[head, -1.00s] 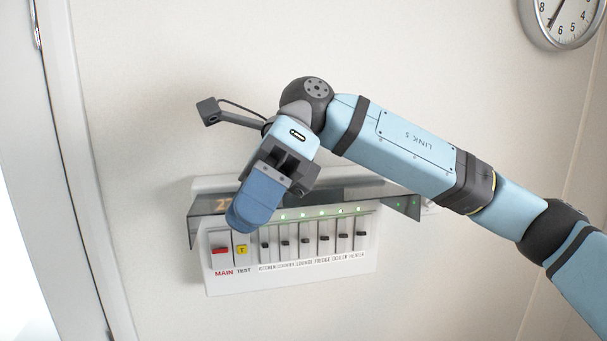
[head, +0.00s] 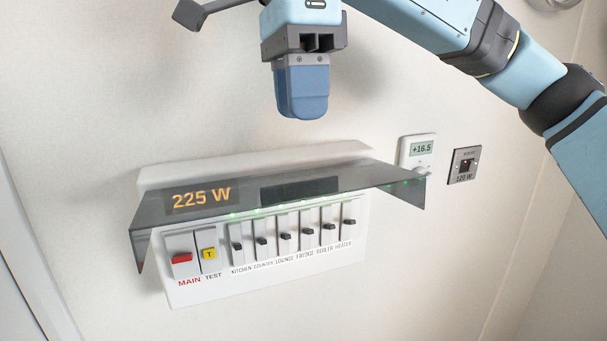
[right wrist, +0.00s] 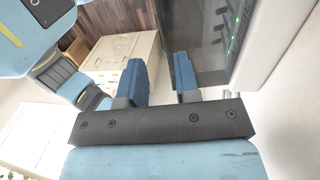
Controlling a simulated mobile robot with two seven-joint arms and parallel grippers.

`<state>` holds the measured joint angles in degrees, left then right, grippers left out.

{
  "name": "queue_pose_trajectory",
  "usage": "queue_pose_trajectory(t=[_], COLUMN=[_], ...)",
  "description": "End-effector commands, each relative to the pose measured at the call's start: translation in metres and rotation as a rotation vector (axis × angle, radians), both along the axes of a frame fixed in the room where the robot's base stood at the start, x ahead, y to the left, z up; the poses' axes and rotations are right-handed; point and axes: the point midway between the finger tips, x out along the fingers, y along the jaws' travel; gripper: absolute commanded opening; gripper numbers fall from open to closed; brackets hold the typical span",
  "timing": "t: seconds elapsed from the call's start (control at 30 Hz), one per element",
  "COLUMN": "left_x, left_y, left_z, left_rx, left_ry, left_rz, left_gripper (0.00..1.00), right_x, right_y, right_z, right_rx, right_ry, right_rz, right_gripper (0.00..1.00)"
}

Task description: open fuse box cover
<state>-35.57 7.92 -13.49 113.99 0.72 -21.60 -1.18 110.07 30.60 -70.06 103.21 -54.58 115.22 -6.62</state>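The white fuse box (head: 185,291) is on the wall in the head view. Its smoky see-through cover (head: 345,191) is swung up and juts out from the top edge, leaving the red MAIN switch (head: 181,259), the yellow TEST button (head: 209,254) and a row of dark-levered breakers uncovered. My right gripper (head: 303,112) is above the box and cover, apart from both, with blue fingers pointing down. In the right wrist view the two fingers (right wrist: 160,82) stand apart with nothing between them. The cover (right wrist: 203,40) shows there beyond the right finger. My left gripper is not in view.
A thermostat reading +16.5 (head: 420,150) and a small metal switch panel reading 120 W (head: 464,165) are on the wall right of the box. The display behind the cover reads 225 W (head: 201,198). The wall below the box is clear. Pale cabinets (right wrist: 125,50) show in the wrist view.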

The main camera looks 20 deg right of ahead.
Motion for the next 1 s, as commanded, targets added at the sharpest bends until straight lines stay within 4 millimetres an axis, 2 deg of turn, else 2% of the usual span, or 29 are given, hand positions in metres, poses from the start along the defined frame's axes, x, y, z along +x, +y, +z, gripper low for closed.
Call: queue_pose_trajectory(t=[0.03, 0.2, 0.4, 0.6, 0.87, 1.0], left_x=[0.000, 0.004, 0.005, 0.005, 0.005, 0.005], left_y=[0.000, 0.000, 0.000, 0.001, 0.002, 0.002], left_z=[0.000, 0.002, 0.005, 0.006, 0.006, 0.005], left_rx=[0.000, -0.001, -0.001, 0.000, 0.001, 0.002], left_ry=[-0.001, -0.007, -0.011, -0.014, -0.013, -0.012], left_rz=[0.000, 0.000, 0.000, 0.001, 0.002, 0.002], left_gripper=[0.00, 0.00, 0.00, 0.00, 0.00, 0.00], right_x=[-0.001, -0.007, -0.011, -0.013, -0.013, -0.013], right_y=[0.000, 0.000, 0.000, 0.000, 0.000, 0.000], right_z=[-0.012, -0.043, -0.069, -0.080, -0.081, -0.080], right_rx=[-0.001, 0.000, 0.001, 0.001, 0.002, 0.001], right_ry=[0.006, 0.005, 0.003, 0.002, 0.001, 0.001], right_rz=[0.004, 0.004, 0.002, 0.001, 0.001, 0.001], right_gripper=[0.30, 0.30, 0.30, 0.30, 0.30, 0.00])
